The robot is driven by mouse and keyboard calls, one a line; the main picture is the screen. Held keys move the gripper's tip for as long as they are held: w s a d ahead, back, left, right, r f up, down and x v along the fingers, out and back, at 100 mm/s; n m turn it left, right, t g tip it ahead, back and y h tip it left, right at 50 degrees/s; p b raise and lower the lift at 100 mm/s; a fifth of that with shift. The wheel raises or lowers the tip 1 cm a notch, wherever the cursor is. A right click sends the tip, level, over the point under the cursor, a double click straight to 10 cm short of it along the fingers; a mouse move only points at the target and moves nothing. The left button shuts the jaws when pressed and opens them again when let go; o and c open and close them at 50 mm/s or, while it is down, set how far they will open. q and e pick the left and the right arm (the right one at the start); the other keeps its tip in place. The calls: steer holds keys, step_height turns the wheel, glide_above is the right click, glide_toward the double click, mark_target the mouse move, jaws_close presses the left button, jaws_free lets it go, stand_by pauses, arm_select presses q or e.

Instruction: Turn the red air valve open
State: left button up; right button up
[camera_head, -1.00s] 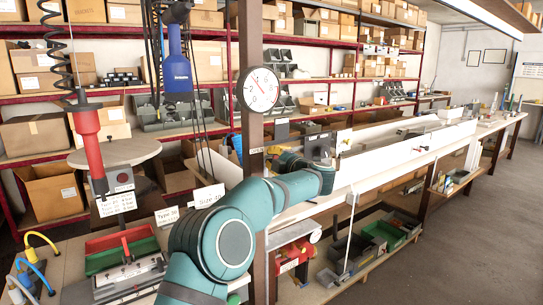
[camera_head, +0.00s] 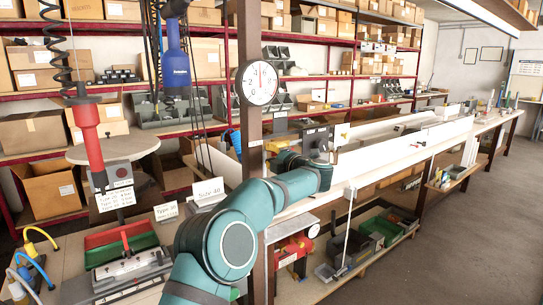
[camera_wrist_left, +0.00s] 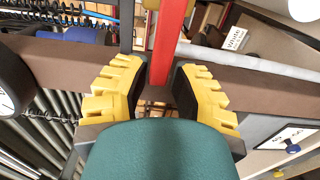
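A red bar (camera_wrist_left: 168,35), which looks like the red air valve's handle, runs in front of the brown post in the left wrist view. Its far end leaves the top edge. My left gripper (camera_wrist_left: 160,72) has yellow fingers spread on either side of the bar's near end. The fingers stand apart; I cannot tell whether either touches the bar. In the head view my left arm reaches past the post (camera_head: 249,125), and its fingers and the valve are hidden there. My right gripper is in neither current view.
A long white-sided bench (camera_head: 400,150) runs to the back right. A red tool (camera_head: 87,130) hangs on a coiled hose at left, beside a blue one (camera_head: 177,65). The right floor is clear.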

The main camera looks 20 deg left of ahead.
arm_select(q)
steer(key=shift+o, duration=1)
steer(key=v, duration=1.2)
steer(key=shift+f, duration=0.1)
